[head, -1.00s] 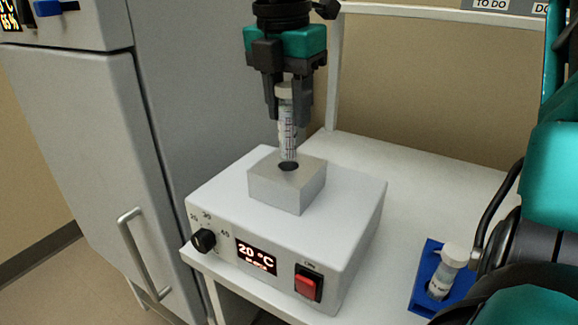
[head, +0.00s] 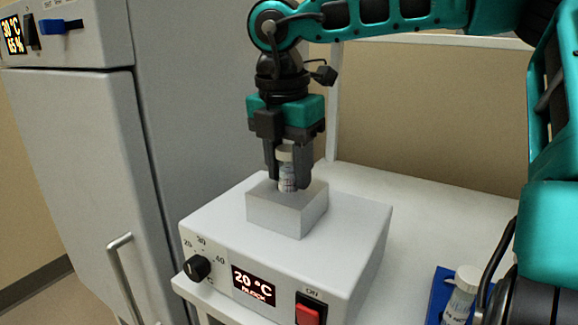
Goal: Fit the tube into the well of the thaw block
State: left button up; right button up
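The tube (head: 287,178), clear with a white cap and printed marks, stands upright at the thaw block (head: 280,212). Its lower part is hidden inside the well of the metal block, and the well's rim is mostly covered by the tube and fingers. My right gripper (head: 287,183) points straight down with its dark fingers on either side of the tube, shut on it. The fingertips are close above the block's top. My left gripper is not in view.
The block sits on a white heater box (head: 345,235) with a knob, a 20 °C display and a red switch. A blue rack (head: 437,297) with another capped tube (head: 461,295) stands at the lower right. A grey cabinet (head: 75,170) is at left.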

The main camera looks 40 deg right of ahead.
jog(key=o, duration=0.3)
jog(key=shift+o, duration=0.2)
jog(key=r, duration=0.4)
jog(key=a+r+p, duration=0.1)
jog(key=r, duration=0.3)
jog(key=r+p, duration=0.1)
jog(key=r, duration=0.3)
jog(key=shift+s+a+r, duration=0.15)
jog(key=shift+a+r, duration=0.05)
jog(key=shift+s+f, duration=0.1)
